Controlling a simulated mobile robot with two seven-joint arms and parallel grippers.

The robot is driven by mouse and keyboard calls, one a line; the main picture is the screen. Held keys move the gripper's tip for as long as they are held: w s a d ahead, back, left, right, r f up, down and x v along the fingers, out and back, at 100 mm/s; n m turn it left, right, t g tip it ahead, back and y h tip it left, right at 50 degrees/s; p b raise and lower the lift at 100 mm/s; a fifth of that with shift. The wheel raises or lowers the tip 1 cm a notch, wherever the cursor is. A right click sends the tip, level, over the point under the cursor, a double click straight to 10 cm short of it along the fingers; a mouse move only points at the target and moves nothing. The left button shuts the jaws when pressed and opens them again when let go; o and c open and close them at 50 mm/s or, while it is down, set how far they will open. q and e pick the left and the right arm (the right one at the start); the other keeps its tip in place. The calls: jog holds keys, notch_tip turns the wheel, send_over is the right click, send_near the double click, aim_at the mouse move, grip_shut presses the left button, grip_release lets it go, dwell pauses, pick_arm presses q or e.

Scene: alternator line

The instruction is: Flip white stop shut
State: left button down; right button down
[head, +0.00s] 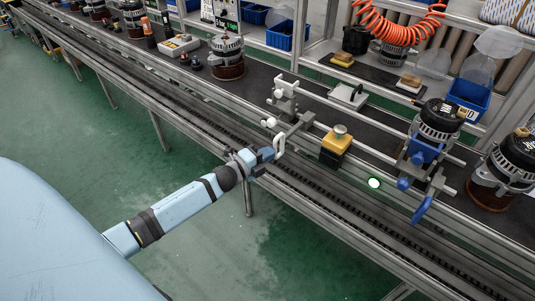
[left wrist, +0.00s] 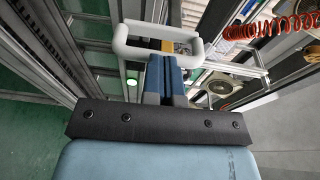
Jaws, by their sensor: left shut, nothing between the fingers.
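The white stop is a grey bracket on the near rail of the line with white knobs (head: 271,122) and a white loop handle (head: 280,146) hanging at its near end. In the left wrist view the white handle (left wrist: 120,40) lies across the picture at my fingertips. My left gripper (head: 268,153) is shut and empty, right at the handle; it also shows in the left wrist view (left wrist: 165,62). I cannot tell whether the fingers touch the handle. My right gripper is not in view.
A yellow button box (head: 336,148) stands right of the stop, and a green lamp (head: 375,183) glows on the rail. A similar stop with a blue handle (head: 422,210) is farther right, near an alternator (head: 440,120). The green floor in front is clear.

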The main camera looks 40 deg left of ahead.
aim_at(281, 143)
pick_arm(q)
jog(key=shift+w, duration=0.15)
jog(key=x, duration=0.3)
jog(key=a+x, duration=0.1)
jog(key=shift+w+d+b, duration=0.15)
jog(key=shift+w+b, duration=0.15)
jog(key=shift+w, duration=0.4)
jog(key=shift+r, duration=0.15)
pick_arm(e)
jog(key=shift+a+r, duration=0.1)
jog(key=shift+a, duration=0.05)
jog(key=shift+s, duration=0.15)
